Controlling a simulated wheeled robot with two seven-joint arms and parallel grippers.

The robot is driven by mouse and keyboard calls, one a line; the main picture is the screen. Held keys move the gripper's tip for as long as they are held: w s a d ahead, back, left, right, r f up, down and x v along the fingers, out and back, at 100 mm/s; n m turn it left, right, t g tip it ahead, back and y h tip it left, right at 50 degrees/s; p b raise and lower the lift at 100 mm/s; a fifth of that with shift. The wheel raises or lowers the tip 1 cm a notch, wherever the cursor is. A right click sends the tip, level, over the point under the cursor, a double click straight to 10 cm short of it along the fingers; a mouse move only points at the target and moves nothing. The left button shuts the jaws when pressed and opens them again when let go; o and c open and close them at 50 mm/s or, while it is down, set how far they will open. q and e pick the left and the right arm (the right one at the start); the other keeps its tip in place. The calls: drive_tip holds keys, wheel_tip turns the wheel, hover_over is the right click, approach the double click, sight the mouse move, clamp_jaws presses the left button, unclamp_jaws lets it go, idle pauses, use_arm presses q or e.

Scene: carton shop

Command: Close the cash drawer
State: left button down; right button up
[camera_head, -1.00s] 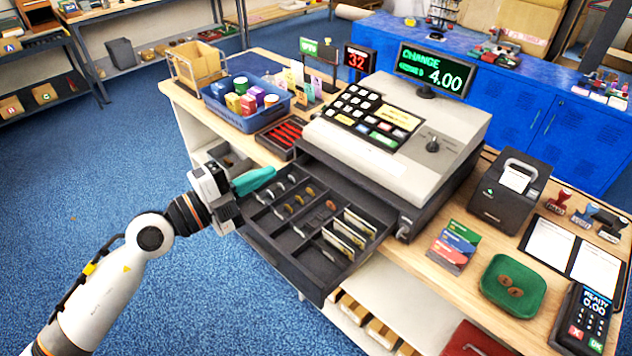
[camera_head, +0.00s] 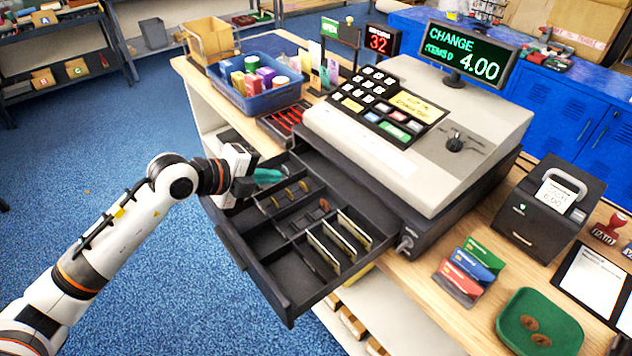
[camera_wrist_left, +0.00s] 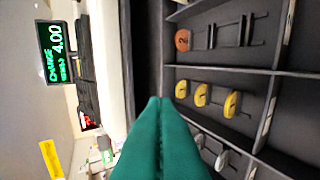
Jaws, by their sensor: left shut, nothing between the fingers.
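The black cash drawer (camera_head: 257,247) stands pulled out from under the grey cash register (camera_head: 430,150). Coins lie in several of its compartments and upright notes (camera_head: 338,245) stand in the nearer ones. My left gripper (camera_head: 268,175), with green fingers, is shut and empty. It is over the far left part of the drawer, near the coin compartments. In the left wrist view the shut green fingertips (camera_wrist_left: 160,105) appear beside the coin compartments (camera_wrist_left: 215,95); I cannot tell whether they touch the drawer. My right gripper is not in view.
A blue basket (camera_head: 262,97) of small cartons stands left of the register on the wooden counter. A card holder (camera_head: 468,270), a green tray (camera_head: 540,325) and a printer (camera_head: 550,210) stand to the right. The blue floor is clear at the left.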

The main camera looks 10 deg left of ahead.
sight(318, 177)
use_arm(q)
drive_tip(key=p+x, duration=0.1)
drive_tip(key=x, duration=0.9)
drive_tip(key=shift+w+d+f+p, duration=0.15)
drive_tip(key=shift+w+f+p, duration=0.1)
drive_tip(key=shift+f+p, duration=0.1)
drive_tip(key=shift+w+d+f, duration=0.1)
drive_tip(key=shift+d+f, duration=0.05)
